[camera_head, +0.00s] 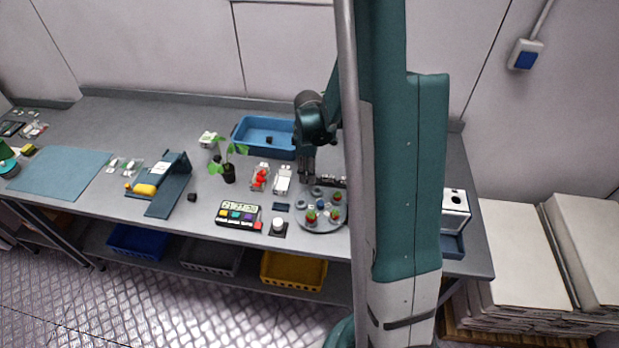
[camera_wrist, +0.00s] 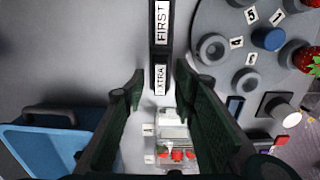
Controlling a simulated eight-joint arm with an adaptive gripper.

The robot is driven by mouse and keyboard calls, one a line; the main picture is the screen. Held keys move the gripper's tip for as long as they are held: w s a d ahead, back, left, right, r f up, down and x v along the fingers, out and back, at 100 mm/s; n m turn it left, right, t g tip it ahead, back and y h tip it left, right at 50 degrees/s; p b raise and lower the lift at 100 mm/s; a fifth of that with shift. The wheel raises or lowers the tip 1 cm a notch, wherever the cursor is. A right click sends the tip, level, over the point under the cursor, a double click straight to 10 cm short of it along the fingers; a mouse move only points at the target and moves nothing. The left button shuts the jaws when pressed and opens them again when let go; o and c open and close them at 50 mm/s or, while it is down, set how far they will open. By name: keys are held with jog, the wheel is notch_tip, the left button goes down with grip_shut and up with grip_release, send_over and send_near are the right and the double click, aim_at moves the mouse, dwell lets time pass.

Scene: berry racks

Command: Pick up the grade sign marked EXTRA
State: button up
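The EXTRA grade sign (camera_wrist: 160,79) is a small white label with black letters, set on a dark holder in the wrist view. The FIRST sign (camera_wrist: 161,22) stands in line just beyond it on the same dark strip. My gripper (camera_wrist: 158,76) is open, with its dark green fingers on either side of the EXTRA sign in the picture. A gap shows at each side, and how far the fingers are above it I cannot tell. In the head view, my gripper (camera_head: 307,178) points down beside the dark sign row (camera_head: 332,182), whose lettering is too small to read.
A round grey turntable (camera_head: 322,226) with numbered cups and strawberries is close on one side. A blue bin (camera_head: 240,137) is on the other. Clear punnets (camera_head: 282,180) with berries, a potted plant (camera_head: 229,172) and a button panel (camera_head: 239,215) stand nearby on the grey bench.

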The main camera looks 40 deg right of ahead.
jog(key=shift+f, duration=0.3)
dwell(0.4)
jog(key=c, duration=0.9)
